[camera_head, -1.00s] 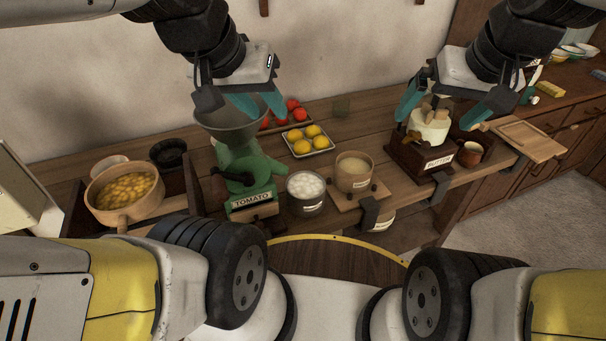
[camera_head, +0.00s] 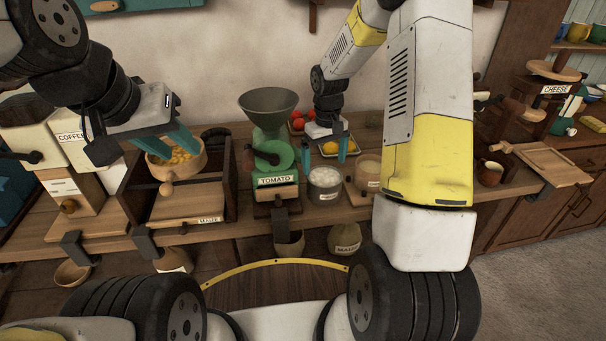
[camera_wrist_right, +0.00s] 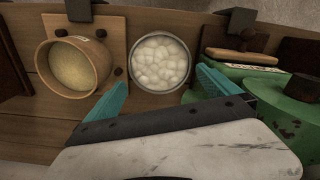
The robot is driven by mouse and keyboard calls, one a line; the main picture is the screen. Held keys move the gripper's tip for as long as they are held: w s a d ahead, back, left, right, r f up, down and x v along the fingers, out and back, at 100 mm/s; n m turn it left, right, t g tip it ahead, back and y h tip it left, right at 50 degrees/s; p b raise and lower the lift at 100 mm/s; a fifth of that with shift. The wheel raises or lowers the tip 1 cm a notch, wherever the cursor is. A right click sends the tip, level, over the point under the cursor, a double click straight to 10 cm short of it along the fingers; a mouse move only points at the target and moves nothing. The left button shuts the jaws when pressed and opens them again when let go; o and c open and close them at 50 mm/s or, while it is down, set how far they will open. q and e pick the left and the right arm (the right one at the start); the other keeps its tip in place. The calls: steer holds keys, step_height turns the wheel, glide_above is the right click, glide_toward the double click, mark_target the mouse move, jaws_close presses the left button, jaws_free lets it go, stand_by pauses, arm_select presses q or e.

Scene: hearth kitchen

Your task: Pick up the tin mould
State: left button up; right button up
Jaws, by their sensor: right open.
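A round grey metal tin (camera_head: 324,194) filled with white lumps stands on the wooden counter, right of the green tomato mill; I take it for the tin mould. It also shows in the right wrist view (camera_wrist_right: 161,63), top centre. My right gripper (camera_head: 325,154) is open, with its teal fingers pointing down over the tin. In the right wrist view its fingertips (camera_wrist_right: 162,82) lie either side of the tin's near rim, with nothing between them; I cannot tell whether they touch it. My left gripper (camera_head: 172,145) is open and empty at the wooden pot of yellow pieces.
The green tomato mill (camera_head: 272,160) with its funnel stands close left of the tin. A wooden tub (camera_head: 368,169) of tan grain stands close right. Lemons (camera_head: 330,148) and tomatoes (camera_head: 300,120) sit behind. The wooden pot (camera_head: 174,167) is at the left.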

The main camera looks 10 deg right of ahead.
mark_target(324, 182)
steer(key=f, duration=0.5)
steer(key=s+f, duration=0.1)
steer(key=f, duration=0.2)
steer(key=shift+c, duration=0.2)
steer(key=shift+w+r, duration=0.1)
steer(key=c, duration=1.7)
